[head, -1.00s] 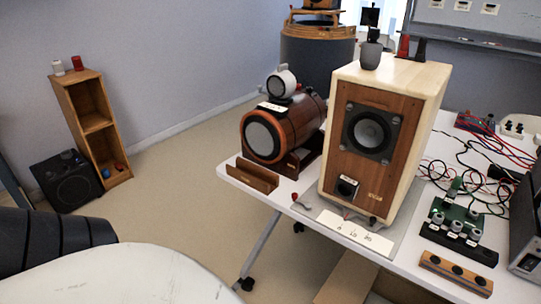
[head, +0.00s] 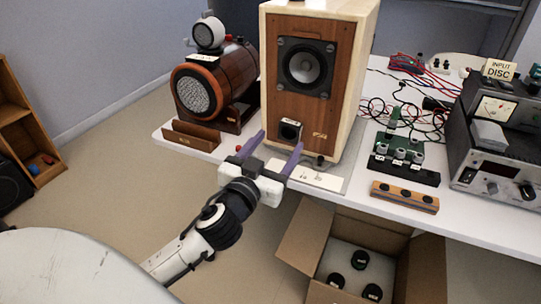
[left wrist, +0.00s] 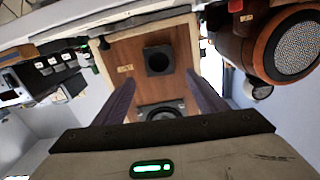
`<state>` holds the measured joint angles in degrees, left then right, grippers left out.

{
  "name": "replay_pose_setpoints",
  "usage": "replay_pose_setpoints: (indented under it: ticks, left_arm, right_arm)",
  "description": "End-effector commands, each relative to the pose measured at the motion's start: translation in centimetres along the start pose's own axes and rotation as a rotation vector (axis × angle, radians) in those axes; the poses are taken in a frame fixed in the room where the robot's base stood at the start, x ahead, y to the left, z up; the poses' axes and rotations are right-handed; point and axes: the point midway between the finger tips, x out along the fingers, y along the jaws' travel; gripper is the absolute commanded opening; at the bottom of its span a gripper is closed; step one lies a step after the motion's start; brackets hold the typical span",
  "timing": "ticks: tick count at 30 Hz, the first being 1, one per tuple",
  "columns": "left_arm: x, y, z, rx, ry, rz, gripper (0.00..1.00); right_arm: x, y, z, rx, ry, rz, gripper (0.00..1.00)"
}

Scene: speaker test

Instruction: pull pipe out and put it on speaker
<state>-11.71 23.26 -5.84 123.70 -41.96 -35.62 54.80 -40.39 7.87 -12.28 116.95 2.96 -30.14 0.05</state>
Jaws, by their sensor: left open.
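The wooden speaker (head: 345,95) stands upright on the white table, with a round driver (head: 305,65) on its brown front. A short black square-edged pipe (head: 289,130) sits in the lower front of the speaker; it also shows in the left wrist view (left wrist: 158,60), where the scene is upside down. My left gripper (head: 280,140) is open and empty in front of the speaker's lower front. Its purple fingers lie to either side of the pipe in the head view, not visibly touching it. In the left wrist view the pipe lies between the fingers (left wrist: 160,78). My right gripper is not in view.
A brown cylindrical speaker (head: 215,85) stands left of the wooden one, behind a low wooden holder (head: 191,135). A green circuit board (head: 400,148), cables and an amplifier (head: 490,150) are to the right. An open cardboard box (head: 300,240) sits below the table edge.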

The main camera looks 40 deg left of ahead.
Motion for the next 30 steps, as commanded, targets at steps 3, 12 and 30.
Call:
replay_pose_setpoints:
  ticks: [3,12,30]
  left_arm:
    - [2.3,0.0,-0.1,0.004,0.002,-0.001,0.66]
    - [5.8,0.0,0.1,0.003,-0.002,0.000,0.66]
    - [6.2,0.0,0.1,0.002,-0.003,0.000,0.25]
  right_arm:
    - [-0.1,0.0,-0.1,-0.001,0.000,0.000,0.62]
    - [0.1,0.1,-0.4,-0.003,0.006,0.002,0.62]
    - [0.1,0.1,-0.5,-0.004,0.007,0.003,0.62]
